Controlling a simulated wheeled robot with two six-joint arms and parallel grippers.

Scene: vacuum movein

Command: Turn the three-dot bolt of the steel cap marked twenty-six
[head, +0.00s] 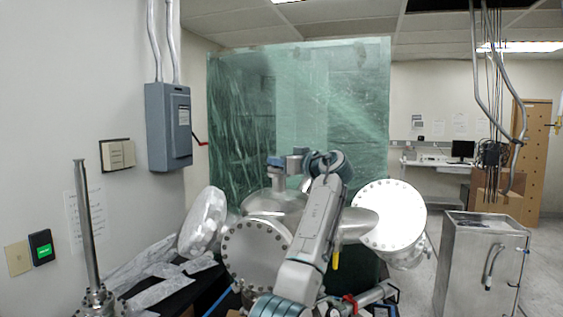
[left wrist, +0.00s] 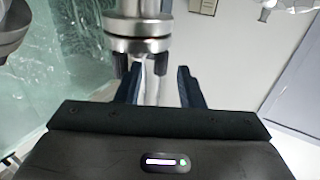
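A steel vacuum chamber (head: 275,205) stands in the middle of the head view. It carries a bolted front flange (head: 252,255), a bright bolted flange (head: 390,215) on the right and a small port on top. No number or dot marks are readable, so I cannot tell which cap is twenty-six. My left gripper (head: 276,161) is at the top port. In the left wrist view my left gripper (left wrist: 157,86) is open, its dark fingers apart below a stacked steel flange (left wrist: 138,30) with dark bolt ends. Contact with a bolt is not clear. My right gripper is not visible.
A foil-wrapped flange (head: 203,222) is left of the chamber. A tall steel tube (head: 86,225) stands front left. A grey electrical box (head: 169,127) hangs on the left wall. A green translucent curtain (head: 300,100) is behind. A metal cabinet (head: 480,265) stands at right.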

